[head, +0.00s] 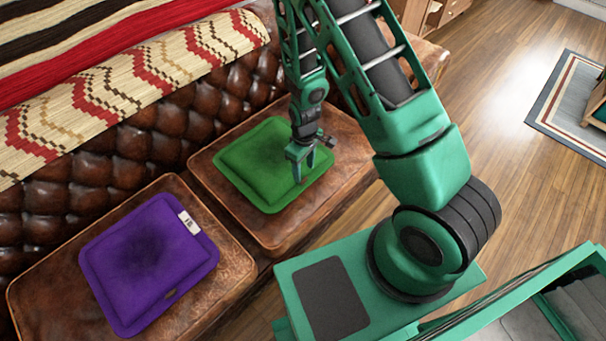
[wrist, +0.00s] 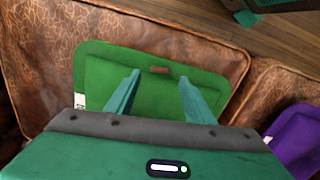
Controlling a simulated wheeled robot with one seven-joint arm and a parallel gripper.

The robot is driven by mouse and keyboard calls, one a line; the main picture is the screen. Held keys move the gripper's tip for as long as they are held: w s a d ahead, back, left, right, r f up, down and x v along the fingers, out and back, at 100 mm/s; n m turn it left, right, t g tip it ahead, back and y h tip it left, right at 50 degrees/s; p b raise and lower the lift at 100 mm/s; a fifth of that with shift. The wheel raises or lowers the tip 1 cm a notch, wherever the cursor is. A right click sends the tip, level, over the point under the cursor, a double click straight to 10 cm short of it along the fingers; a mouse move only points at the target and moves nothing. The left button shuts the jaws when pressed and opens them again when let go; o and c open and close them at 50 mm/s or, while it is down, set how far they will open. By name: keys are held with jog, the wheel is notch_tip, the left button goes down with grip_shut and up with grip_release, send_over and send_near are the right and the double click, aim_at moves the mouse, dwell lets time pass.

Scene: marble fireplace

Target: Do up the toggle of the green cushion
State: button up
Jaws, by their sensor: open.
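The green cushion (head: 262,160) lies flat on the right-hand seat of the brown leather sofa in the head view. In the wrist view the cushion (wrist: 105,68) fills the middle. A small brown toggle (wrist: 159,70) sits near its edge, with a white tag (wrist: 80,101) on its left side. Whether the toggle is fastened is too small to tell. My gripper (head: 304,175) is above the cushion near its front right edge. In the wrist view the two fingers of my gripper (wrist: 158,88) are spread apart with nothing between them, and the toggle shows just beyond their tips.
A purple cushion (head: 150,262) with a white tag lies on the left-hand seat. The tufted backrest (head: 140,150) and a patterned woven throw (head: 150,75) rise behind the seats. Wooden floor (head: 500,110) is open to the right, with a rug (head: 565,110) farther off.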

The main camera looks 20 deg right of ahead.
aim_at(305, 180)
jog(key=shift+r, duration=2.85)
jog(key=shift+s+d, duration=0.2)
jog(key=shift+f, duration=5.4)
jog(key=shift+c, duration=0.5)
jog(key=c, duration=0.9)
